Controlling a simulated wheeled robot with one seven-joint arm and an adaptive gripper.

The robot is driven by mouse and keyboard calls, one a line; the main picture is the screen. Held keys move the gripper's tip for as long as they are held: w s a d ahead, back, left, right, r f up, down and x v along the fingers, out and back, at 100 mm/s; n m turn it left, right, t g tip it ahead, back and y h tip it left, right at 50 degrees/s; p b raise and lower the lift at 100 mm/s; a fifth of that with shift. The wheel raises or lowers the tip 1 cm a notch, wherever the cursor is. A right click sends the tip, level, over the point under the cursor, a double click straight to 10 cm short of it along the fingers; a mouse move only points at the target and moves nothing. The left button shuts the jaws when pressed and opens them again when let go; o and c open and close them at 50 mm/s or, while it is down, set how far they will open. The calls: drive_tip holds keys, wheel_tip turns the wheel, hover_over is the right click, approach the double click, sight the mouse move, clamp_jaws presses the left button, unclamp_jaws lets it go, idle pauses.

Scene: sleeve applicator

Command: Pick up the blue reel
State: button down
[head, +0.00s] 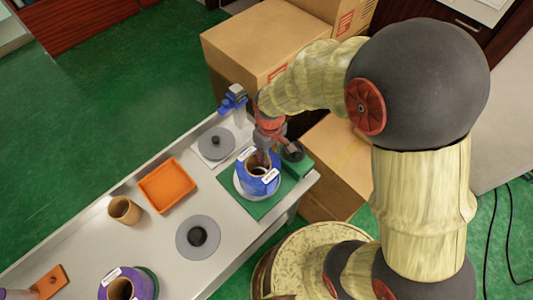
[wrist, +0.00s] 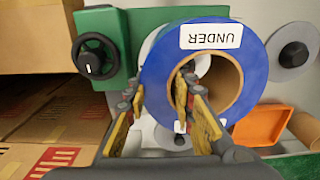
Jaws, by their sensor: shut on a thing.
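The blue reel (head: 244,177) is a thick ring with a brown cardboard core and white labels. It stands on a pale round plate at the green applicator base (head: 296,165), at the right end of the bench. In the wrist view the reel (wrist: 250,62) shows a label reading "UNDER". My gripper (head: 262,150) comes down onto the reel from above. In the wrist view my gripper (wrist: 160,90) straddles the reel's wall, with one yellow-padded finger inside the core and the other outside. It is shut on that wall. Any gap under the reel is hidden.
A purple reel (head: 143,281) stands at the front. An orange tray (head: 167,185), a cardboard tube (head: 124,210) and grey discs with black knobs (head: 187,250) share the grey bench. Cardboard boxes (head: 250,45) crowd behind and right of the bench. A black knob (wrist: 92,52) sits on the green base.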

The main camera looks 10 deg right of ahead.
sight(272, 162)
drive_tip(key=s+r, duration=0.2)
drive_tip(key=r, duration=0.1)
drive_tip(key=shift+s+d+r+p, duration=0.2)
drive_tip(key=shift+s+r+p, duration=0.1)
drive_tip(key=shift+s, duration=0.05)
drive_tip(key=s+d+r+p, duration=0.1)
drive_tip(key=s+r, duration=0.2)
drive_tip(key=s, duration=0.5)
drive_tip(key=shift+d+r, duration=0.15)
drive_tip(key=shift+d, duration=0.1)
drive_tip(key=shift+s+d, duration=0.1)
